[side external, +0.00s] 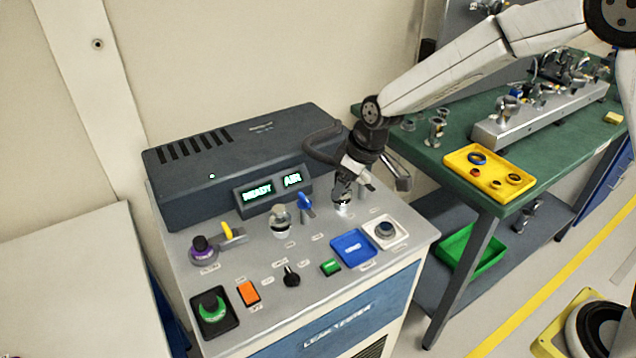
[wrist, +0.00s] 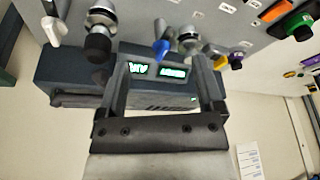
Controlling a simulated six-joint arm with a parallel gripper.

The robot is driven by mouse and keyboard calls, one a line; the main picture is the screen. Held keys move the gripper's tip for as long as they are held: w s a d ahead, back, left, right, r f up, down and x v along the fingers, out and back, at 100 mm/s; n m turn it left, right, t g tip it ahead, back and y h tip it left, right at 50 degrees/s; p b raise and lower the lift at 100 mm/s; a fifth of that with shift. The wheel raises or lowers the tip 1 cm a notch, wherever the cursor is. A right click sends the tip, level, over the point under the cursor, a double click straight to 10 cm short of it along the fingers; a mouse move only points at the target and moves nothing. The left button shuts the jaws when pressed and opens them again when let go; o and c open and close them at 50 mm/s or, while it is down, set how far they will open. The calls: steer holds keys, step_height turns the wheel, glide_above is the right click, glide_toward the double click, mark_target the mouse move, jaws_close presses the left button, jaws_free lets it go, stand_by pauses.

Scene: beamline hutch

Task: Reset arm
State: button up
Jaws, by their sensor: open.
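My gripper (side external: 374,160) hangs at the end of my arm over the back right of the leak tester's grey panel (side external: 330,245). In the wrist view my gripper (wrist: 163,78) has its two dark fingers wide apart, with nothing between them. The dark display housing (side external: 235,160) of the leak tester stands behind the panel, its lit screens reading READY and AIR. The wrist view shows this housing (wrist: 75,78) upside down beyond the fingers. A metal fitting (side external: 343,203) stands on the panel just below my gripper; whether they touch I cannot tell.
The panel carries a blue-handled valve (side external: 305,205), a yellow-handled valve (side external: 228,231), a black knob (side external: 291,275), a green knob (side external: 211,305) and a blue square (side external: 353,246). A green bench (side external: 455,140) at right bears a yellow tray (side external: 488,170) and a metal manifold (side external: 540,115).

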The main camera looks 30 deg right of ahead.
steer(key=s+d+m, duration=0.2)
steer(key=s+d, duration=0.1)
steer(key=s, duration=0.3)
steer(key=s+d+m+h, duration=0.1)
steer(key=s+d+m, duration=0.1)
steer(key=s+d, duration=0.2)
steer(key=s+d+m, duration=0.1)
steer(key=s+d, duration=0.3)
steer(key=s, duration=0.6)
steer(key=shift+s+d+m+h, duration=0.15)
steer(key=shift+d+m+h, duration=0.1)
steer(key=shift+m+h, duration=0.15)
